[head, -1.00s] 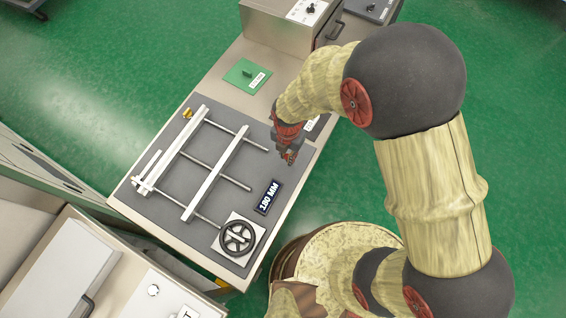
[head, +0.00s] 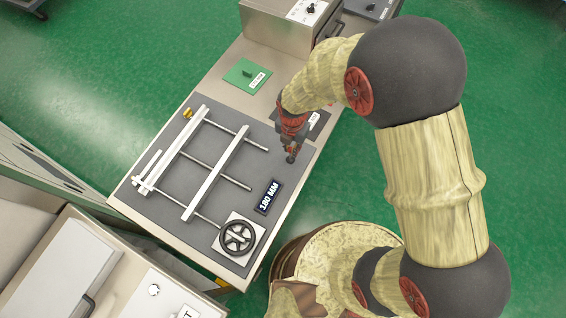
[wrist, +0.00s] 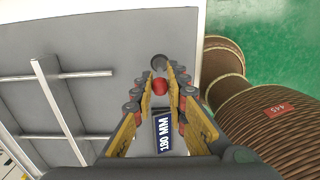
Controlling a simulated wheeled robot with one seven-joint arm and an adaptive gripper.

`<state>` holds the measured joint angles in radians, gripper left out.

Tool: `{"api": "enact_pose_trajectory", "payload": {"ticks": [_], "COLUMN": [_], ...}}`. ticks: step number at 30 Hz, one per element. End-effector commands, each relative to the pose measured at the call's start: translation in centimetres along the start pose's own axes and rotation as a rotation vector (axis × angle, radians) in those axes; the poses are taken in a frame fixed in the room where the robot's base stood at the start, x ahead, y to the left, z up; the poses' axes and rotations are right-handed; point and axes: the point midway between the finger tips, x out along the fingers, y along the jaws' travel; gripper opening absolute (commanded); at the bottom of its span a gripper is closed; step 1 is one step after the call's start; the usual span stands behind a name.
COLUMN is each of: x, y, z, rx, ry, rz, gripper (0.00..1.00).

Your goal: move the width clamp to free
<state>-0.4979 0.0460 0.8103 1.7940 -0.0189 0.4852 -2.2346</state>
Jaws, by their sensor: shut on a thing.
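My gripper (head: 291,148) is at the right edge of the grey bed, beyond the 180 MM display. In the wrist view my gripper (wrist: 161,82) has its fingers closed around a small red knob (wrist: 160,87). A dark round end (wrist: 158,62) shows just past the knob, between the fingertips; it also shows below the gripper in the head view. I take the knob and round end to be the width clamp's handle. Its base and pivot are hidden by my gripper. A label plate (head: 316,119) beside my wrist is partly covered and unreadable.
The grey bed (head: 210,225) carries white rails (head: 215,175), rods, a black handwheel (head: 238,238) and the 180 MM display (head: 268,197). A green plate (head: 247,76) and a metal box (head: 290,25) lie farther back. Green floor is open to the right.

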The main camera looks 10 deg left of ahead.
Motion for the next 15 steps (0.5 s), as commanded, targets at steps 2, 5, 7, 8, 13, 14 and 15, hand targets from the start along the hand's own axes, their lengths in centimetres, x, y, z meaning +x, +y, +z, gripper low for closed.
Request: {"api": "enact_pose_trajectory", "payload": {"ticks": [2, 5, 7, 8, 13, 14, 15], "x": [-0.1, 0.0, 0.0, 0.0, 0.1, 0.1, 0.1], "y": [0.2, 0.2, 0.2, 0.2, 0.2, 0.2, 0.2], "z": [0.4, 0.9, 1.4, 1.6, 2.6, 2.7, 2.8], "rx": [0.001, 0.001, 0.002, 0.002, 0.001, 0.001, 0.000], "ry": [-0.004, -0.004, -0.004, -0.004, -0.005, -0.005, -0.005], "rz": [0.004, 0.004, 0.004, 0.004, 0.005, 0.005, 0.005], "gripper": [0.00, 0.00, 0.00, 0.00, 0.00, 0.00, 0.00]}}
